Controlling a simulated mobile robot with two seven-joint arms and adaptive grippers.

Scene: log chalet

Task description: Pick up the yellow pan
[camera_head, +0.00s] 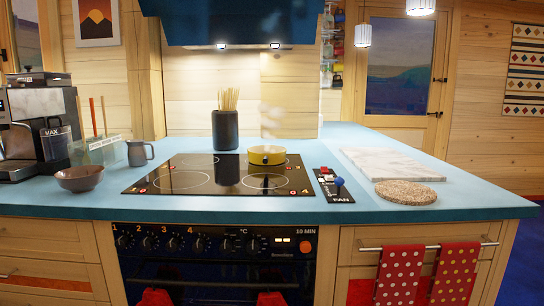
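A small round yellow pan (267,155) sits on the back right burner of the black cooktop (217,185). Something dark shows inside it, too small to make out. No handle can be made out clearly. Neither of my grippers shows in the head view.
A dark pot of spaghetti (225,130) stands behind the cooktop, left of the pan. A brown bowl (79,178), a grey jug (140,153) and a coffee machine (38,125) are at left. A marble board (394,164), a round mat (409,194) and a fan control panel (333,187) are at right.

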